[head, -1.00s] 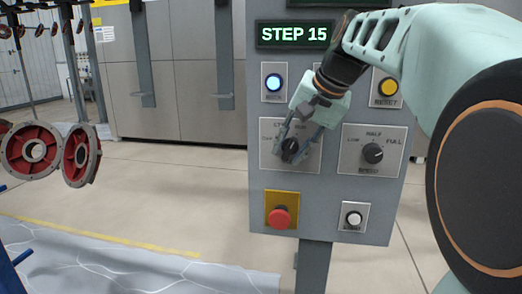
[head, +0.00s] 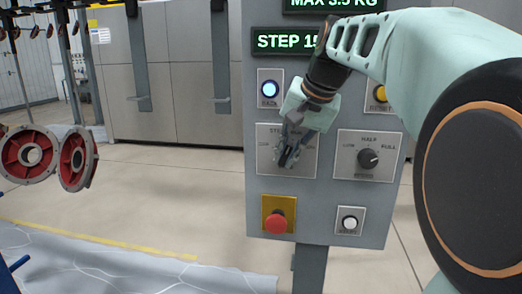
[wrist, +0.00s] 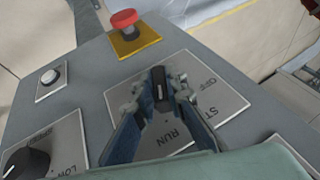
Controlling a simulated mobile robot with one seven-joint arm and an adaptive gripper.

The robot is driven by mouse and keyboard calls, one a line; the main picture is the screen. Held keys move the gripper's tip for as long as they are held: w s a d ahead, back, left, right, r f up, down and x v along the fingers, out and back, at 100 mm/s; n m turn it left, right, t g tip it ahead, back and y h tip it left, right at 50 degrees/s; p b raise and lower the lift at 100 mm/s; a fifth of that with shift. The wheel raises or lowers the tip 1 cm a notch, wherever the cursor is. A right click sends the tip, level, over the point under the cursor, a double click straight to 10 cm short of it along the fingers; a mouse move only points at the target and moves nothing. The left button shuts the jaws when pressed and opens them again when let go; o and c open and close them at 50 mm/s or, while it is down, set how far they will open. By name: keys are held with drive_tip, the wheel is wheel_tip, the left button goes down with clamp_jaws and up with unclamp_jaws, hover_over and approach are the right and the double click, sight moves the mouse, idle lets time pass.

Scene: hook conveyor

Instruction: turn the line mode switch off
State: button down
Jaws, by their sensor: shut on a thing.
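The line mode switch is a dark knob (wrist: 160,92) on a grey plate (head: 268,170) on the control panel. Its labels OFF, STEP and RUN show around it in the wrist view. My gripper (head: 287,158) is at this plate, and in the wrist view its two fingers (wrist: 160,84) are shut on the knob from both sides. A pale mark shows on the knob between the fingertips. The fingers hide most of the knob in the head view, so its pointing direction there cannot be told. The green display (head: 285,41) reads STEP 15, partly covered by my arm.
A speed knob (head: 368,158) sits right of the switch. A red emergency button (head: 276,222) and a white button (head: 349,223) are below. A blue-lit button (head: 269,89) and a yellow button (head: 380,93) are above. Red hanging wheels (head: 76,158) are at the left.

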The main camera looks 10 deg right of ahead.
drive_tip(key=h+p, duration=0.1)
drive_tip(key=p, duration=0.1)
drive_tip(key=r+g+h+p, duration=0.1)
drive_tip(key=h+p, duration=0.1)
drive_tip(key=p, duration=0.1)
drive_tip(key=shift+w+a+n+h, duration=0.15)
drive_tip(key=shift+n+h, duration=0.15)
drive_tip(key=shift+n, duration=0.1)
drive_tip(key=h+p, duration=0.1)
drive_tip(key=g+h+p, duration=0.1)
drive_tip(key=h, duration=0.1)
drive_tip(key=n+h+p, duration=0.1)
drive_tip(key=h+p, duration=0.1)
drive_tip(key=shift+a+f+g, duration=0.15)
drive_tip(key=shift+f+g, duration=0.1)
drive_tip(key=shift+g, duration=0.05)
drive_tip(key=h, duration=0.1)
drive_tip(key=n+h+p, duration=0.1)
drive_tip(key=h, duration=0.1)
drive_tip(key=g+h, duration=0.1)
drive_tip(key=h, duration=0.1)
drive_tip(key=shift+f+p, duration=0.25)
drive_tip(key=shift+p, duration=0.15)
drive_tip(key=n+h, duration=0.1)
drive_tip(key=h, duration=0.2)
drive_tip(key=shift+h, duration=0.4)
drive_tip(key=shift+n+g, duration=0.3)
